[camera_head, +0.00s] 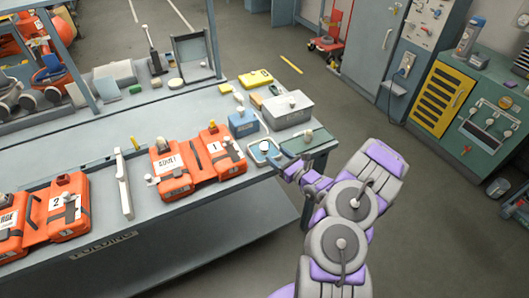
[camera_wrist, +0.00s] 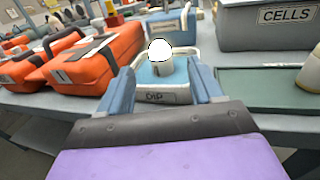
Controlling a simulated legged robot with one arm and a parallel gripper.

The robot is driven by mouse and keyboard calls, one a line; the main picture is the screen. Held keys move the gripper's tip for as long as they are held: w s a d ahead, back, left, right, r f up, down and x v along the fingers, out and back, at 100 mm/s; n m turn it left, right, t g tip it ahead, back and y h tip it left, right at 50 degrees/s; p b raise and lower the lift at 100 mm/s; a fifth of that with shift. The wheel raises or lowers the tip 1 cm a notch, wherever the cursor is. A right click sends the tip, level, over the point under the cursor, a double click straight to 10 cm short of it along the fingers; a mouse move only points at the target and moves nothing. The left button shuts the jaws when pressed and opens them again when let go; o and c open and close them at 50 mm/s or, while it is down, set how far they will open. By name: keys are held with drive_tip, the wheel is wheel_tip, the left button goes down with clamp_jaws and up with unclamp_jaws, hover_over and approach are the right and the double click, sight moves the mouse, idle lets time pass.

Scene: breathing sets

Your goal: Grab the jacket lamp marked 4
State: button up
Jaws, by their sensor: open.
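A small lamp (camera_wrist: 160,60) with a bright white dome and a pale body stands upright in a blue tray (camera_wrist: 180,97) with a pale rim. No number is readable on it. In the wrist view it appears between the two blue-grey fingers of my gripper (camera_wrist: 164,85), beyond them with space on both sides. The fingers are apart and hold nothing. In the head view my gripper (camera_head: 287,170) is at the table's right front corner, beside the blue tray (camera_head: 267,159). Another pale lamp-like piece (camera_wrist: 311,72) stands on the green mat (camera_wrist: 260,92) to the right.
Orange jackets (camera_head: 198,162) lie along the table's front, left of the tray. A grey box marked CELLS (camera_wrist: 280,30) and a blue box (camera_head: 243,124) stand behind. A white upright divider (camera_head: 123,182) stands between the jackets. Floor right of the table is open.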

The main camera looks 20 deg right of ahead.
sight(267, 146)
drive_tip(key=shift+w+a, duration=0.5)
drive_tip(key=shift+w, duration=0.25)
drive_tip(key=shift+w+d+b, duration=0.1)
drive_tip(key=shift+w+b, duration=0.2)
drive_tip(key=shift+w, duration=0.15)
drive_tip(key=b+x, duration=0.1)
drive_tip(key=x, duration=0.2)
drive_tip(key=shift+w, duration=0.45)
drive_tip(key=shift+w+a+r, duration=0.15)
drive_tip(key=shift+a+r, duration=0.05)
drive_tip(key=shift+a, duration=0.2)
drive_tip(key=shift+d+f, duration=0.1)
drive_tip(key=shift+d, duration=0.4)
drive_tip(key=c, duration=0.7)
drive_tip(key=shift+a, duration=0.35)
drive_tip(key=c, duration=0.5)
drive_tip(key=shift+o, duration=0.2)
drive_tip(key=shift+d, duration=0.1)
